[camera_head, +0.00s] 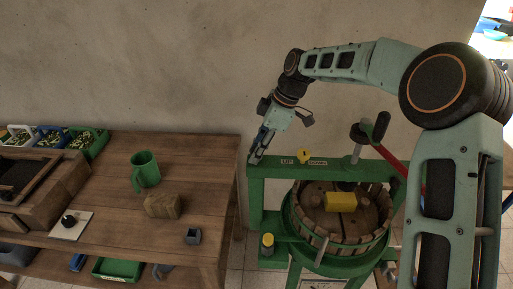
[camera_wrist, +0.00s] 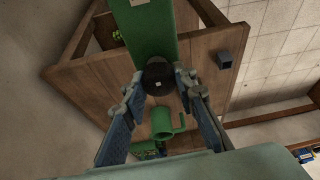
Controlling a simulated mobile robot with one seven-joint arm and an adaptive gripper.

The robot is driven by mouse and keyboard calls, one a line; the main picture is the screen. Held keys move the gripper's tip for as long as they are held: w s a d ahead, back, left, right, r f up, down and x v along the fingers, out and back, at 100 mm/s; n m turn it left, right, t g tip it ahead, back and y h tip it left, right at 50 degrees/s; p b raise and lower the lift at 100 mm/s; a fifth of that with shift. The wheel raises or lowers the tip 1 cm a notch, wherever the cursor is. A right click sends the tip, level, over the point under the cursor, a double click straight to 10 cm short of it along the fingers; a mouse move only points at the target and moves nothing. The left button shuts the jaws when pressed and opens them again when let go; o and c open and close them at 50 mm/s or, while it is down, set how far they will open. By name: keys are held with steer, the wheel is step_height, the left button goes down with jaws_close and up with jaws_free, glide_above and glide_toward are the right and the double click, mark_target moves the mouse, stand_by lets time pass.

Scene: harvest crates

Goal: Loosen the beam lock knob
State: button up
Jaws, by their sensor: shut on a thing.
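The beam lock knob (camera_wrist: 158,77) is round and black with a small pale mark, at the end of the green press beam (camera_head: 335,165). My gripper (camera_head: 257,157) is at the beam's left end in the head view, pointing down and to the left. In the wrist view my gripper (camera_wrist: 160,76) has one blue-grey finger on each side of the knob and is shut on it. The beam also shows in the wrist view (camera_wrist: 150,35). Whether the knob is tight or loose cannot be told.
Below the beam stands a slatted wooden press basket (camera_head: 320,243) with a yellow block (camera_head: 340,202) inside. A black-handled crank (camera_head: 368,130) rises above the beam. Left is a wooden table (camera_head: 205,165) with a green mug (camera_head: 146,169), a tan block (camera_head: 162,206) and a small grey cup (camera_head: 193,237).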

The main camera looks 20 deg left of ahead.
steer(key=shift+s+d+f, duration=0.1)
steer(key=shift+d+f, duration=0.05)
steer(key=shift+f, duration=0.1)
steer(key=o, duration=1.2)
steer(key=shift+c, duration=0.2)
steer(key=shift+r, duration=0.1)
steer(key=shift+w+r, duration=0.2)
steer(key=shift+r, duration=0.1)
steer(key=v, duration=1.1)
steer(key=shift+r, duration=0.2)
steer(key=shift+d, duration=0.1)
